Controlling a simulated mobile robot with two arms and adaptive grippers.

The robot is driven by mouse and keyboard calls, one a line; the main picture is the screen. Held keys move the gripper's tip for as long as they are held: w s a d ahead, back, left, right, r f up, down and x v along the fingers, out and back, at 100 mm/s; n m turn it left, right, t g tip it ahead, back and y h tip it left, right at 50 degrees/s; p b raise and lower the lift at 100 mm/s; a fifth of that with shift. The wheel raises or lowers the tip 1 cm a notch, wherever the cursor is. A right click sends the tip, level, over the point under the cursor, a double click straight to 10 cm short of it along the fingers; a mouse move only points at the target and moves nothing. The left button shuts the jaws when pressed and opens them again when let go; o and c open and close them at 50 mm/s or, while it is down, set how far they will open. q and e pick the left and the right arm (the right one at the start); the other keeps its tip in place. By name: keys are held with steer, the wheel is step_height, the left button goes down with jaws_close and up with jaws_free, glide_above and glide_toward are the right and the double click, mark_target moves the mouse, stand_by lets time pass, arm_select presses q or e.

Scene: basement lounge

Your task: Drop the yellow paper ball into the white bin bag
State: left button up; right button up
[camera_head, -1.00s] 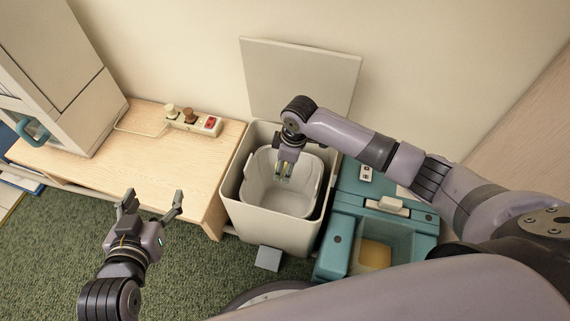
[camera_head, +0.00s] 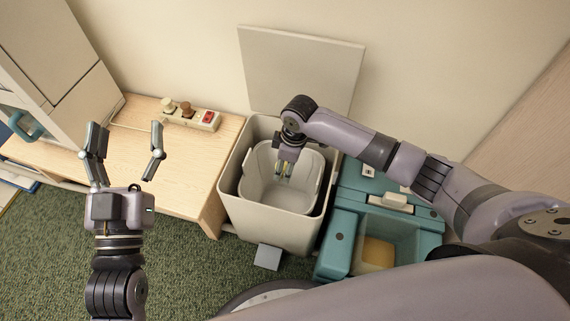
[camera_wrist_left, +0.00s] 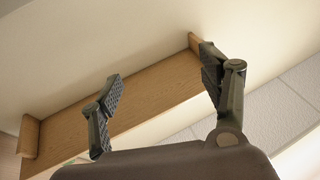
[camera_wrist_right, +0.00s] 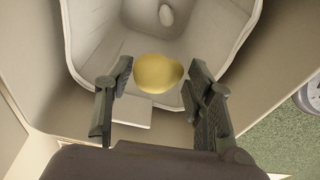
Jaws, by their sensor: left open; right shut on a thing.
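The yellow paper ball (camera_wrist_right: 158,74) sits between the fingertips of my right gripper (camera_head: 286,170), which is shut on it. In the head view the fingers hide most of the ball. They point down inside the opening of the white bin bag (camera_head: 262,190), which lines the open bin (camera_head: 265,223). In the right wrist view the bag (camera_wrist_right: 95,40) lies beyond the ball, with a small pale oval thing (camera_wrist_right: 166,15) inside it. My left gripper (camera_head: 126,137) is open and empty, left of the bin, with its fingers spread upward in the picture.
The bin's lid (camera_head: 300,70) stands raised against the wall. Green carpet (camera_head: 200,265) is clear in front.

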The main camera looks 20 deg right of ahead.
arm_select(q)
steer(key=shift+s+r+t+h, duration=0.25)
steer(key=shift+r+t+h, duration=0.05)
steer(key=shift+r, duration=0.35)
arm_select(e)
steer(key=shift+f, duration=0.15)
steer(key=o, duration=0.8)
step_height(320, 180, up, 12)
steer(key=d, duration=0.1)
steer(key=shift+s+d, duration=0.3)
steer(key=shift+s, duration=0.15)
steer(key=shift+f, duration=0.1)
